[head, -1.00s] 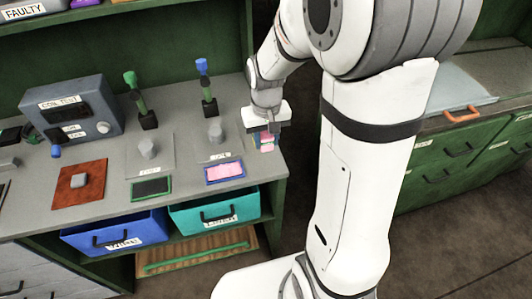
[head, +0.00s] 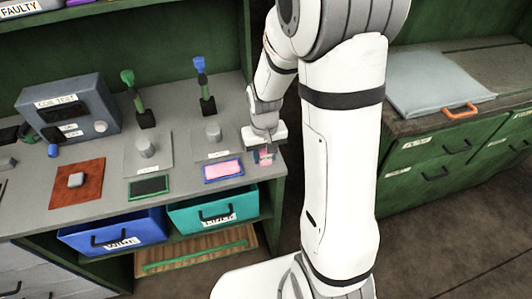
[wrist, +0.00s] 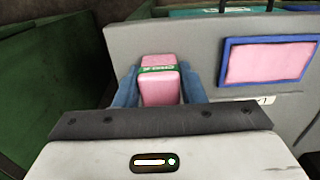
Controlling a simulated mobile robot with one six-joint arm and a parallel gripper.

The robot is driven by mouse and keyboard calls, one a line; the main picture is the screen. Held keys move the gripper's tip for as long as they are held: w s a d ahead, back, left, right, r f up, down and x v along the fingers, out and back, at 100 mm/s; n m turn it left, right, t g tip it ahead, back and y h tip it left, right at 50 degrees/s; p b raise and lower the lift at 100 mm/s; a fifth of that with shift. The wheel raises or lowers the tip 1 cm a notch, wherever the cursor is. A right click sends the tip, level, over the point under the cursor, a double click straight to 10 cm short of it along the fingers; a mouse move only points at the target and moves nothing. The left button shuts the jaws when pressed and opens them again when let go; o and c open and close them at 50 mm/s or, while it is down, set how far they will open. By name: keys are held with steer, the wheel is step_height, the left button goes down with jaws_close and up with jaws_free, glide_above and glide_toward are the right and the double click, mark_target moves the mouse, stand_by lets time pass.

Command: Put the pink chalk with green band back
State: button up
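The pink chalk with the green band (wrist: 160,86) is between the two blue fingers of my gripper (wrist: 160,90) in the wrist view. The fingers are shut on its sides. In the head view the chalk (head: 266,156) shows small and partly covered below my gripper (head: 265,150), near the bench's front right corner. I cannot tell whether its lower end touches the bench. A pink pad in a blue frame (head: 223,170) lies on the bench just left of it. The pad also shows at the upper right of the wrist view (wrist: 265,62).
A dark pad in a green frame (head: 150,187), a rust-red mat (head: 77,183) and a grey test box (head: 69,106) are farther left. Blue (head: 115,234) and teal (head: 214,210) drawers are below. A green cabinet (head: 440,160) stands right, across a gap.

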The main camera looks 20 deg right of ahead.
steer(key=o, duration=0.3)
steer(key=shift+o, duration=0.2)
step_height(320, 180, up, 12)
steer(key=s+r+t, duration=0.1)
steer(key=s+r, duration=0.2)
steer(key=s, duration=0.4)
steer(key=s+r+t, duration=0.1)
steer(key=s+r, duration=0.2)
steer(key=s, duration=0.4)
steer(key=shift+d+t+p, duration=0.2)
steer(key=shift+t+p, duration=0.1)
steer(key=shift+p, duration=0.15)
